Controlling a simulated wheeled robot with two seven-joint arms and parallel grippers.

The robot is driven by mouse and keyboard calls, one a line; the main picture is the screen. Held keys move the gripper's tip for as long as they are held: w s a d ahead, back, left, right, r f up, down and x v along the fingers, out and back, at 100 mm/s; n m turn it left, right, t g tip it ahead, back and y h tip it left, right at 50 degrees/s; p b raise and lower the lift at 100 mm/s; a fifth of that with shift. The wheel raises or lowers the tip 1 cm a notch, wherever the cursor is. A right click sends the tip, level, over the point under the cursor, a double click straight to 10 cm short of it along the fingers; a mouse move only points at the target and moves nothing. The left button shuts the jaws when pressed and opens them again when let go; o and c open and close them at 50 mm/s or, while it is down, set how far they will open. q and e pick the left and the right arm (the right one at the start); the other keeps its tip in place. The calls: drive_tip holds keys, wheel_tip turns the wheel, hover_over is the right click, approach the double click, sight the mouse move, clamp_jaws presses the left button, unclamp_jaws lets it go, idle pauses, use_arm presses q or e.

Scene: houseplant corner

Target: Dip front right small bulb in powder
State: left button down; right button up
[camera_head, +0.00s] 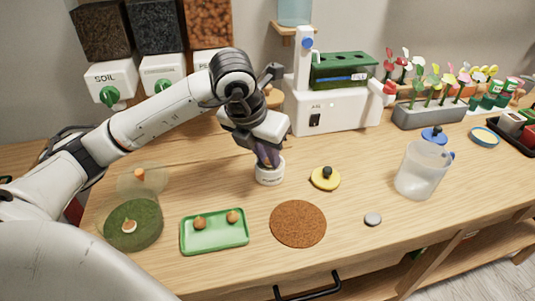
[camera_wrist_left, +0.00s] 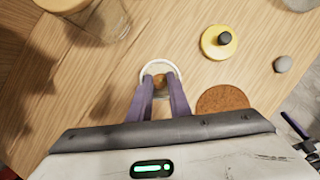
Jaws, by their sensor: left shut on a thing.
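My left gripper (camera_head: 267,160) points down into the mouth of a small white jar (camera_head: 270,176). In the left wrist view its purple fingers (camera_wrist_left: 160,92) are shut on a small orange-brown bulb (camera_wrist_left: 159,80), inside the ring of the jar's white rim (camera_wrist_left: 147,69). The fingers hide most of the jar's inside, and I cannot tell how deep the bulb sits in the powder. Two other bulbs (camera_head: 199,222) (camera_head: 232,216) lie on a green tray (camera_head: 215,244). Another bulb (camera_head: 129,226) sits on a round mossy pad (camera_head: 118,238). My right gripper is not in view.
A yellow lid with a black knob (camera_head: 318,182) lies right of the jar. A brown round mat (camera_head: 298,224), a grey disc (camera_head: 373,219) and a clear jug (camera_head: 418,175) stand nearby. A white machine (camera_head: 335,112) stands behind.

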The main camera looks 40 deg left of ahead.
sight(267, 162)
use_arm(q)
drive_tip(key=shift+r+p, duration=2.35)
drive_tip(key=shift+r, duration=1.15)
